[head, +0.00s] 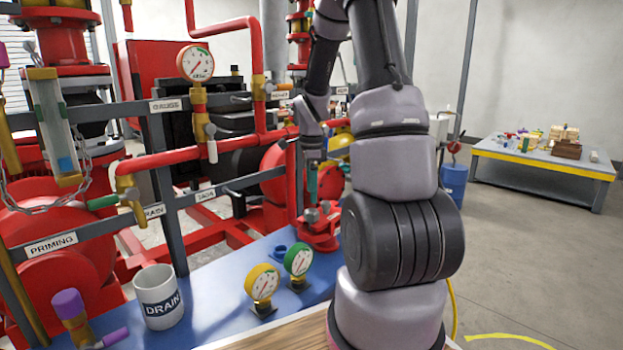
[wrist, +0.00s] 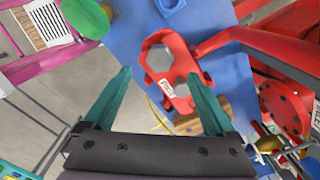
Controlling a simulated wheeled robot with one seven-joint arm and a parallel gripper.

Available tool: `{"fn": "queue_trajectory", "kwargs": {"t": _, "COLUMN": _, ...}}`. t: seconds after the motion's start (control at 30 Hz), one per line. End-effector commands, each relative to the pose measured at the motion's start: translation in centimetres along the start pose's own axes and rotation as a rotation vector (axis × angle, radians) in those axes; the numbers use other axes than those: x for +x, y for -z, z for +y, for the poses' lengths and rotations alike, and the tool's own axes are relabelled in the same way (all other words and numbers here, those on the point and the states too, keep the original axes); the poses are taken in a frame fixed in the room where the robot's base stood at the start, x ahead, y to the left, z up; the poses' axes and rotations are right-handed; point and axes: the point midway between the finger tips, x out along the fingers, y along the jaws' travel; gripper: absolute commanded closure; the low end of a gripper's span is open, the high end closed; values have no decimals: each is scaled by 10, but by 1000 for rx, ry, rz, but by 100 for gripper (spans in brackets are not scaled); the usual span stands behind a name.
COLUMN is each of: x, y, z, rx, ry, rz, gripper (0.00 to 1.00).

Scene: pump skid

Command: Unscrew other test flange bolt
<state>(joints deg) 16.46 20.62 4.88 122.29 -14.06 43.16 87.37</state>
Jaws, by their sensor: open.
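The red test flange (head: 318,240) stands at the back right of the blue bench in the head view, with a grey bolt (head: 311,215) on top. In the wrist view the red flange (wrist: 167,75) carries a small white label. It has two grey hexagonal shapes, one at its upper end (wrist: 158,58) and one lower down, partly covered by the right finger. My gripper (wrist: 161,82) is open and empty, its teal fingers spread on either side of the flange's lower part. In the head view my gripper (head: 312,188) points down over the flange. I cannot tell whether it touches.
A DRAIN mug (head: 160,300), a yellow gauge (head: 262,284) and a green gauge (head: 298,262) stand on the blue bench (head: 215,270). Red pipes and grey rails crowd the left. A side table (head: 545,160) with loose items stands at the far right.

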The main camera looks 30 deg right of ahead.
Motion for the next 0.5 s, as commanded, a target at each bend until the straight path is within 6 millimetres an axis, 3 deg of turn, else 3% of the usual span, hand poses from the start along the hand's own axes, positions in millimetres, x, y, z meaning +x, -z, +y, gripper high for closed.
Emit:
{"fn": "queue_trajectory", "kwargs": {"t": 0.23, "x": 46, "y": 0, "z": 1, "rx": -2, "ry": -5, "rz": 0, "gripper": 10}}
{"fn": "queue_trajectory", "kwargs": {"t": 0.5, "x": 68, "y": 0, "z": 0, "rx": -1, "ry": 0, "rz": -1, "gripper": 10}}
